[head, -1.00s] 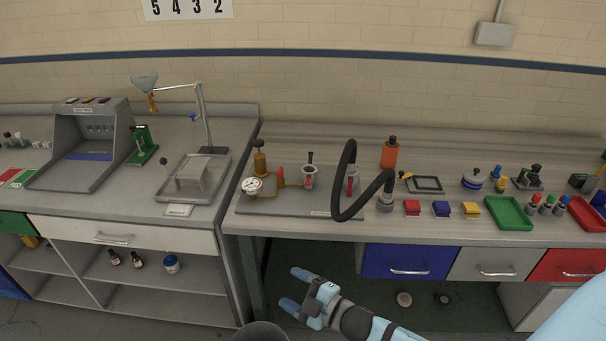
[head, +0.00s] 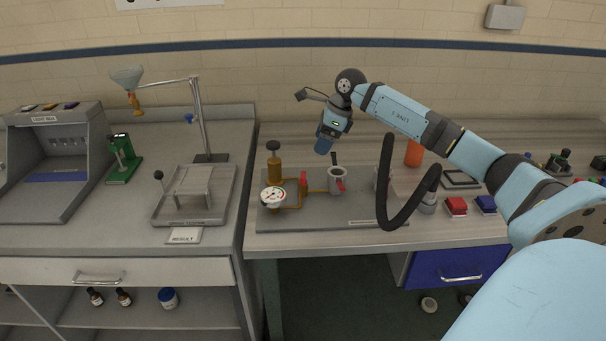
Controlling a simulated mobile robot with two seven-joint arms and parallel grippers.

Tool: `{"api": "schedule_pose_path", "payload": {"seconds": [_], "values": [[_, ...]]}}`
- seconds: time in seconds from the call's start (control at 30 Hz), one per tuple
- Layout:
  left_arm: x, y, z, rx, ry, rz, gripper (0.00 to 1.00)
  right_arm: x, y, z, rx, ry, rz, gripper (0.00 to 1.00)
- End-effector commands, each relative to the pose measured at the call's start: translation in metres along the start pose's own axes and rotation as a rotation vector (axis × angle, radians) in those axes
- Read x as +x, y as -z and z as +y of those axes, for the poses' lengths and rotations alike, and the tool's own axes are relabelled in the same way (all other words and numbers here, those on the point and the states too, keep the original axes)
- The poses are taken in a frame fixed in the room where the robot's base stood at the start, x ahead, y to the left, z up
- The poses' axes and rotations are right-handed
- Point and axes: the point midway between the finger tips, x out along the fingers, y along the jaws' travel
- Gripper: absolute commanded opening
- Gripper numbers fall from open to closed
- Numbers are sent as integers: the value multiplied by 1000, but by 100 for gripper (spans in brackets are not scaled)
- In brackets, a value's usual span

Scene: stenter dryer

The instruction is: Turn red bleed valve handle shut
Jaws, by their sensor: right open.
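The test rig sits on a grey plate (head: 325,222) on the right bench. It carries a white dial gauge (head: 273,196), a brass cylinder (head: 274,170) with a dark knob, and a grey cup (head: 337,177) with a dark stem. A red upright part (head: 303,184) stands on the brass pipe, and a small red handle (head: 340,186) shows at the cup's front. I cannot tell which red part is the bleed valve handle. My right gripper (head: 323,147) is open and empty, pointing down above and behind the cup, apart from it. My left gripper is out of view.
A thick black hose (head: 399,222) arches at the rig's right, close under my right arm. Behind it is an orange bottle (head: 413,153). Red (head: 456,206) and blue (head: 486,204) blocks lie further right. The left bench holds a stand with a funnel (head: 127,77).

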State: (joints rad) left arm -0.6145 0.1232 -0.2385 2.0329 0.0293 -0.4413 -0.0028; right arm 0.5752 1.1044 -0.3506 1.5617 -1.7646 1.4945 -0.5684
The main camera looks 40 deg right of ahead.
Motion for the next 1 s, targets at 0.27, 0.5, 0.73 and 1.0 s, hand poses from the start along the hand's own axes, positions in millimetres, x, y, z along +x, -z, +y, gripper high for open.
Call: {"api": "schedule_pose_path", "payload": {"seconds": [0.27, 0.5, 0.73, 1.0], "values": [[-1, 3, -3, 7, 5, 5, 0, 61, -1, 2, 3, -7, -4, 70], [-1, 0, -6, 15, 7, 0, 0, 103, -1, 2, 3, -5, -4, 70], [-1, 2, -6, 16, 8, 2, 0, 120, -1, 2, 1, -3, -3, 70], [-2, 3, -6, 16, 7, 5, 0, 121, -1, 2, 1, -3, -3, 70]]}}
